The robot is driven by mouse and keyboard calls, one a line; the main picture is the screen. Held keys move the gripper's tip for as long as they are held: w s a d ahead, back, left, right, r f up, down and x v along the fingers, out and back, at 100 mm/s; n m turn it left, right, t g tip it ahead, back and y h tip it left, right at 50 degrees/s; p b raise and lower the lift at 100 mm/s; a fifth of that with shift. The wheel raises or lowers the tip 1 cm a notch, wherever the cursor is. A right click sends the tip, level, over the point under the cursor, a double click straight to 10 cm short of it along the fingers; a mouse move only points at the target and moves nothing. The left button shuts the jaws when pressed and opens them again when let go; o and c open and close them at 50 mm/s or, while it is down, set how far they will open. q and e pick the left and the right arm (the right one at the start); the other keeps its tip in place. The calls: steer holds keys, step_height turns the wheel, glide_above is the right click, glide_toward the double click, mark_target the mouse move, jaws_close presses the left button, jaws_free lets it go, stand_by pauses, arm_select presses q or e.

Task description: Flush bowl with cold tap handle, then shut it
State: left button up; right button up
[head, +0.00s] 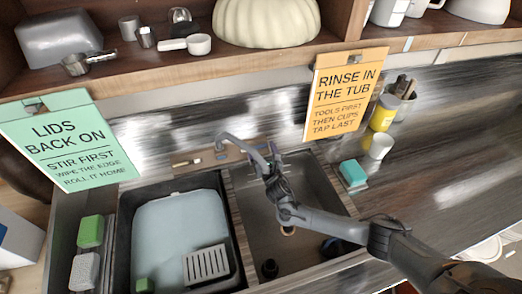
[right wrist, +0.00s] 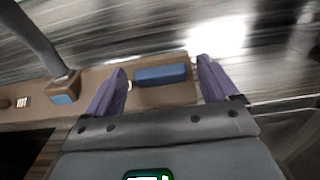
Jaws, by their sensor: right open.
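The grey tap spout (head: 240,146) rises behind the sink from a brown mounting strip (head: 188,159). In the right wrist view the blue cold tap handle (right wrist: 161,75) lies on the brown strip, between my open gripper fingers. My right gripper (head: 270,150) reaches over the right sink bowl (head: 262,218) to the strip. In the right wrist view the two purple fingers (right wrist: 160,82) stand apart on either side of the handle; I cannot tell if they touch it. The handle is hidden behind my gripper in the head view. No running water is visible. My left gripper is not in view.
A left basin holds a pale blue tub (head: 178,225) with a grey slotted rack (head: 206,264). Dark items lie in the right bowl. A turquoise sponge (head: 353,173), white cup (head: 380,146) and yellow pot (head: 384,112) stand right. Signs hang from the shelf above.

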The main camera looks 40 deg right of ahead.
steer(key=shift+w+d, duration=0.1)
steer(key=shift+w, duration=0.15)
steer(key=shift+c, duration=0.3)
steer(key=c, duration=1)
